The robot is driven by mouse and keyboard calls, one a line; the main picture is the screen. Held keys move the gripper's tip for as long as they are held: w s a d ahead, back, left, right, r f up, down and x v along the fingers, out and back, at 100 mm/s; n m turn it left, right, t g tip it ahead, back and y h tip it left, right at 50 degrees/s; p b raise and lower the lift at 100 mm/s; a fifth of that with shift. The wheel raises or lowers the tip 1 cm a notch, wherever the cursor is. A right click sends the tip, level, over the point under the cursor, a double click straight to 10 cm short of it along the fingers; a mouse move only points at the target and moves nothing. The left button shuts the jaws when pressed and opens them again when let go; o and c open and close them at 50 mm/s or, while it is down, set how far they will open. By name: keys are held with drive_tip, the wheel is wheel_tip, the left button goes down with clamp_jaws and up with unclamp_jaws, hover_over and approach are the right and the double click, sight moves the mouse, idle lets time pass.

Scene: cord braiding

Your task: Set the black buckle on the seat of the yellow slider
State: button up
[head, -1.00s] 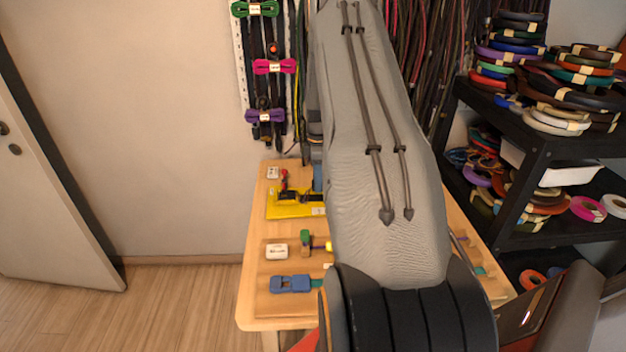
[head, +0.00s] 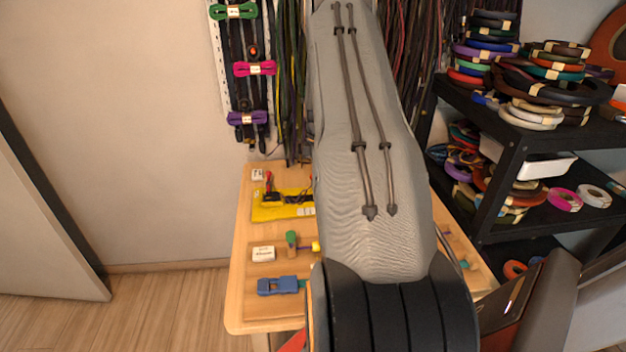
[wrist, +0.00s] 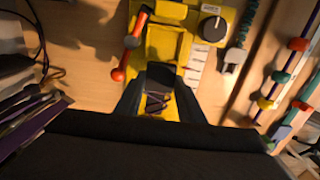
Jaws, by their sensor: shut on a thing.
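My gripper (wrist: 160,92) shows in the wrist view, with a dark finger on each side of a small dark piece, the black buckle (wrist: 159,76). It is shut on this piece and holds it over the yellow slider (wrist: 163,45). I cannot tell whether the buckle touches the seat. The slider has a red-ended lever (wrist: 131,43) at left and a black dial (wrist: 212,28) at right. In the head view the yellow slider (head: 273,212) lies on the wooden table, partly hidden by my arm. The arm hides my gripper there.
In the head view a white box (head: 263,254), a green-topped piece (head: 291,240) and a blue clamp (head: 278,286) sit on the table's near part. Hanging cords (head: 292,90) are behind it. A black shelf (head: 500,160) with cord coils stands at right.

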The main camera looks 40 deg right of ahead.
drive_tip(key=shift+s+d, duration=0.7)
drive_tip(key=shift+d, duration=0.2)
drive_tip(key=shift+s+d, duration=0.65)
drive_tip(key=shift+d, duration=0.2)
drive_tip(key=shift+f, duration=0.25)
idle(0.4)
drive_tip(key=shift+f, duration=0.35)
drive_tip(key=shift+f+b, duration=0.4)
drive_tip(key=shift+f, duration=0.5)
idle(0.7)
drive_tip(key=o, duration=1)
drive_tip(key=shift+o, duration=0.4)
drive_tip(key=shift+w+r, duration=0.1)
drive_tip(key=shift+r, duration=0.05)
